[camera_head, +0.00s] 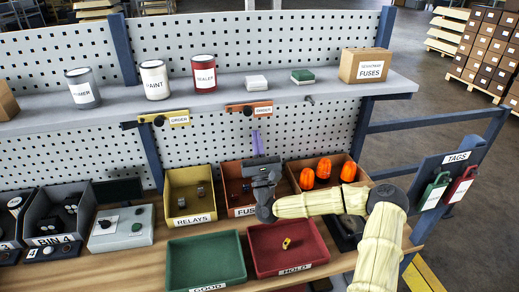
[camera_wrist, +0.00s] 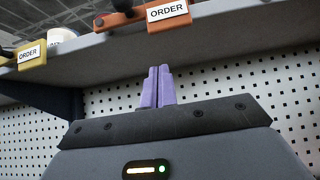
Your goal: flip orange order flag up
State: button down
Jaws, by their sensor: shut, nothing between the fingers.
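The orange order flag (camera_head: 249,107) lies roughly level along the front edge of the shelf, with a dark round knob on it. In the wrist view the orange flag (camera_wrist: 115,18) is at the top, with its white ORDER label to the right. My gripper (camera_head: 258,142) is below the flag in the head view, its purple fingers pointing up. In the wrist view the fingers of my gripper (camera_wrist: 158,86) are together with nothing between them. They appear below the flag and label, apart from them.
A yellow order flag (camera_head: 178,119) is on the same edge to the left. The shelf (camera_head: 225,90) carries cans, small boxes and a FUSES carton (camera_head: 365,65). Below are a RELAYS bin (camera_head: 190,195), a bin of orange lamps and a red HOLD tray (camera_head: 287,249). A perforated panel stands behind.

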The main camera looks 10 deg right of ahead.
aim_at(251, 113)
notch_tip(251, 113, up, 4)
jog(key=shift+f+p, duration=0.1)
jog(key=shift+p, duration=0.9)
jog(key=shift+s+d+r+n+y, duration=0.1)
jog(key=shift+d+r+n+y, duration=0.1)
jog(key=shift+n+y, duration=0.45)
